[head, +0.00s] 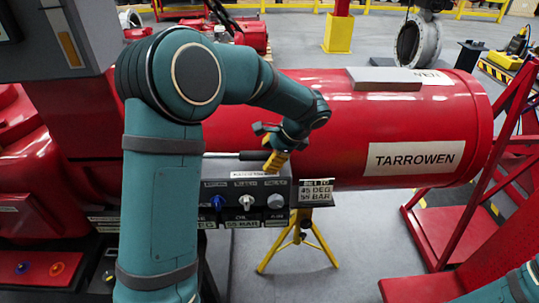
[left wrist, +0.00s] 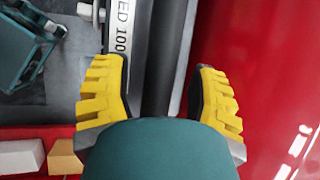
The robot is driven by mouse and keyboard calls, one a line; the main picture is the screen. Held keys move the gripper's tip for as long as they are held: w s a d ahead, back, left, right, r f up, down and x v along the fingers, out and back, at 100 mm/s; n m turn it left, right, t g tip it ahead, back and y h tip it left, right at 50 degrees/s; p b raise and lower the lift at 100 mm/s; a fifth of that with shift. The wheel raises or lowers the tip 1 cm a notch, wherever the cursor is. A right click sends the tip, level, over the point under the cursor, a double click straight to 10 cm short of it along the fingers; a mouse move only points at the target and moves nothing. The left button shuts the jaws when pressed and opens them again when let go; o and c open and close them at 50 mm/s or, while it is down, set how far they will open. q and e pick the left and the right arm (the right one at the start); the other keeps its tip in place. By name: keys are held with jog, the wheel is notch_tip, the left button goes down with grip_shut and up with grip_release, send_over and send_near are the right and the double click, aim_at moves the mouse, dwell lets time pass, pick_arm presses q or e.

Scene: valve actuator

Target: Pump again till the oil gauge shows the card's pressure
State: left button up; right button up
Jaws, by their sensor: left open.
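My left gripper (head: 275,161) is above the dark control panel (head: 236,188), its yellow fingers pointing down beside a dark pump lever (head: 252,155). In the left wrist view, the open yellow fingers (left wrist: 160,72) stand on either side of a dark bar (left wrist: 159,55), which seems to be the lever, with gaps showing. The card (head: 316,191) reads "SET TO 45 DEG 55 BAR". Small readouts under the panel include one that looks like "55 BAR" (head: 243,223); I cannot tell which one is the oil gauge. My right gripper is out of view.
A blue knob (head: 217,202) and two pale knobs (head: 246,202) (head: 275,201) sit on the panel's front. The red TARROWEN cylinder (head: 400,125) lies close behind and right. A yellow stand (head: 298,243) is below. Red frames (head: 485,165) stand at the right.

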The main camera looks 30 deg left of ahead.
pick_arm(q)
jog(key=v, duration=1.2)
